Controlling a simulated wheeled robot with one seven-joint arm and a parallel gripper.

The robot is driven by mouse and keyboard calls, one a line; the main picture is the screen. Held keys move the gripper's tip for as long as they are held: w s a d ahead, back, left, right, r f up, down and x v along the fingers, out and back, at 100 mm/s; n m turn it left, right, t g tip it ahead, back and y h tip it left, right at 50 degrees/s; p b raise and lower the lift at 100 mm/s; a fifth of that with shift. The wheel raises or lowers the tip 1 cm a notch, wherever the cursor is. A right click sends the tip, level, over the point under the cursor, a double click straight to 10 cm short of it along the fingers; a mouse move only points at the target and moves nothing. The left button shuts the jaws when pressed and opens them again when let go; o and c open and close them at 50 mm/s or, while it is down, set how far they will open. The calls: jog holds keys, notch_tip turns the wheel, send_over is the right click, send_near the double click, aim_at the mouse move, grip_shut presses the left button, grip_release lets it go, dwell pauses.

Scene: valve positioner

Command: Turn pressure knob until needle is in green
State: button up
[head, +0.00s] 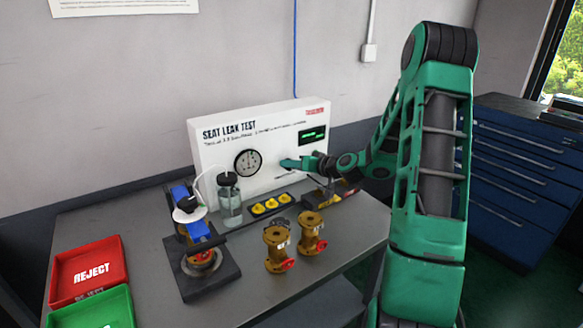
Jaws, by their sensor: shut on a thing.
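The white seat leak test panel (220,155) stands at the back of the grey bench. A round pressure gauge (248,162) with a pale face and dark rim is on its front. The needle and any green band are too small to make out. My gripper (288,163) is at the panel's front, just right of the gauge, reaching in from the right. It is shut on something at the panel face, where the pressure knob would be. The knob itself is hidden by the gripper. A small display (312,134) with green marks is above the gripper.
A clear bottle (230,200) and a blue clamp fixture (197,230) stand left of the gauge. Two brass valves (277,248) stand in front, and several yellow caps (271,203) lie in a holder. Red (88,268) and green (95,312) trays are at left.

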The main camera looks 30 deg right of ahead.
jog(key=shift+f, duration=0.1)
dwell(0.3)
jog(key=o, duration=1)
jog(key=shift+o, duration=0.2)
jog(key=shift+s, duration=0.1)
jog(key=v, duration=1)
jog(key=shift+s+d, duration=0.25)
